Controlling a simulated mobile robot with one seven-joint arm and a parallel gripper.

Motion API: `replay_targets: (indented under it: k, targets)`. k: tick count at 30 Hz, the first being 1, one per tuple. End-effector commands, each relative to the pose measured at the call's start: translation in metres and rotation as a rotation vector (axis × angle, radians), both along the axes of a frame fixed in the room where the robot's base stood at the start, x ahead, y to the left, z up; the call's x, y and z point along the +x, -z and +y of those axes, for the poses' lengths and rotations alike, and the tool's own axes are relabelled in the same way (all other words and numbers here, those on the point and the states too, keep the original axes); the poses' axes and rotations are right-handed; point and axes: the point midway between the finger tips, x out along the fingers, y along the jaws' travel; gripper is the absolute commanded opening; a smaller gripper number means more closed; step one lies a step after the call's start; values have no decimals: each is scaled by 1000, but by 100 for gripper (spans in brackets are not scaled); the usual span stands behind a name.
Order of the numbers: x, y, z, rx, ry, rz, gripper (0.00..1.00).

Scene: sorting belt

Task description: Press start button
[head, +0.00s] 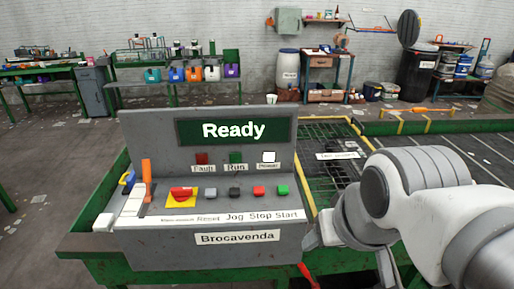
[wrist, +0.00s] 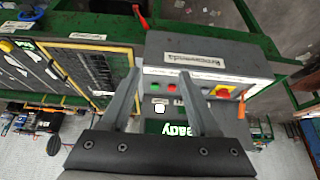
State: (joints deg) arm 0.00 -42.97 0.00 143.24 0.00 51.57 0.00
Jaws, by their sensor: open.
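The green start button (head: 282,190) is at the right end of the button row on the grey control panel (head: 150,259), above the label "Start". The red stop button (head: 258,190) is just left of it. The wrist view shows the panel upside down, with the start button (wrist: 155,86) and stop button (wrist: 171,87) between my fingers in the picture. My gripper (wrist: 159,79) is open and empty. In the head view it is at the panel's right side, partly hidden by my arm, and apart from the start button. The display (head: 235,131) reads "Ready".
The row also holds a black jog button (head: 234,192), a grey reset button (head: 210,192) and a red emergency stop (head: 181,194) on yellow. A dark mesh belt area with yellow edges (head: 309,192) lies to the right.

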Motion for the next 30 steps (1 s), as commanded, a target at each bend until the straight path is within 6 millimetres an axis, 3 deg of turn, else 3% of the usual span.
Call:
replay_targets:
  k: [12,22,30]
  targets:
    - [0,0,0,0,0,0,60]
    - [0,0,0,0,0,0,1]
    - [0,0,0,0,0,0,0]
